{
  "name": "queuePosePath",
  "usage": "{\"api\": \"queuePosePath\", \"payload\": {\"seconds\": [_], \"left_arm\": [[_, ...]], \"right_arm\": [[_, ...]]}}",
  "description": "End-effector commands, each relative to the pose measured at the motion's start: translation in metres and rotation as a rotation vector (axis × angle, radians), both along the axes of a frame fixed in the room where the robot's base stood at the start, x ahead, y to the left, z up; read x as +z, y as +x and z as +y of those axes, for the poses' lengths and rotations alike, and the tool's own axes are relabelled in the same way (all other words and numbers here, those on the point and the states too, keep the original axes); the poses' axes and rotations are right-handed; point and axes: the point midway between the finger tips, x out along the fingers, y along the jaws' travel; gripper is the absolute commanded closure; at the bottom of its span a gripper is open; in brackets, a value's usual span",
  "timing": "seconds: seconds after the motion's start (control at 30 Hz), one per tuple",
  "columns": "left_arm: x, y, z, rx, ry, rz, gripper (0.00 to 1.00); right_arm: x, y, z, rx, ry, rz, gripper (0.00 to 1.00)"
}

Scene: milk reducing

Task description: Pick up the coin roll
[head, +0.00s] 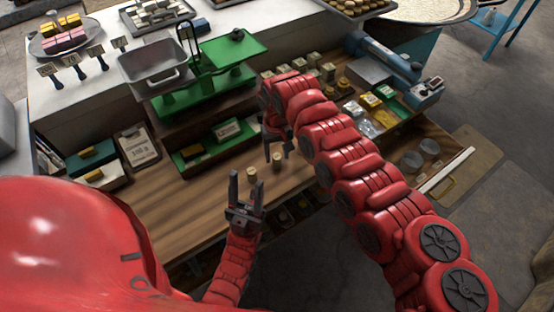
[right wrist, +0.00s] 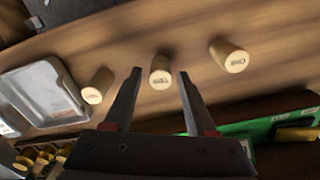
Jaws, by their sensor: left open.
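Several short tan coin rolls stand on the wooden counter. In the head view one (head: 252,175) is by my left gripper's fingertips and another (head: 277,161) is below my right gripper. The right wrist view shows three: a left roll (right wrist: 97,87), a middle roll (right wrist: 160,72) and a right roll (right wrist: 229,56). My right gripper (head: 279,149) is open and points down; in its wrist view the middle roll appears between the fingertips, apart from both. My left gripper (head: 247,180) is open, fingers pointing up the picture, holding nothing. Which roll is meant cannot be told.
A green scale (head: 208,80) with a metal pan (head: 155,65) stands at the back left. A green tray (head: 215,144) lies behind the rolls. A clipboard (head: 138,146) is at left. A metal tray (right wrist: 45,92) lies beside the left roll. Wood around the rolls is bare.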

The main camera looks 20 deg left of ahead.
Motion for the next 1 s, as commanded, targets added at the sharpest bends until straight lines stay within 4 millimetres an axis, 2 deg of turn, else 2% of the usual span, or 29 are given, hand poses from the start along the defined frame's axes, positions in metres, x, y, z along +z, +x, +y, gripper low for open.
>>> {"api": "queuePosePath", "payload": {"seconds": [0.03,0.3,0.77,1.0], "left_arm": [[0.0,0.0,0.0,0.0,0.0,0.0,0.5],[0.0,0.0,0.0,0.0,0.0,0.0,0.5],[0.0,0.0,0.0,0.0,0.0,0.0,0.5],[-0.001,0.0,0.0,0.0,0.0,0.0,0.5]], "right_arm": [[0.0,0.0,0.0,0.0,0.0,0.0,0.54],[0.0,0.0,0.0,0.0,0.0,0.0,1.0],[0.002,0.001,0.0,0.0,0.001,-0.001,1.0],[0.013,0.004,0.0,0.0,0.002,-0.003,1.0]]}}
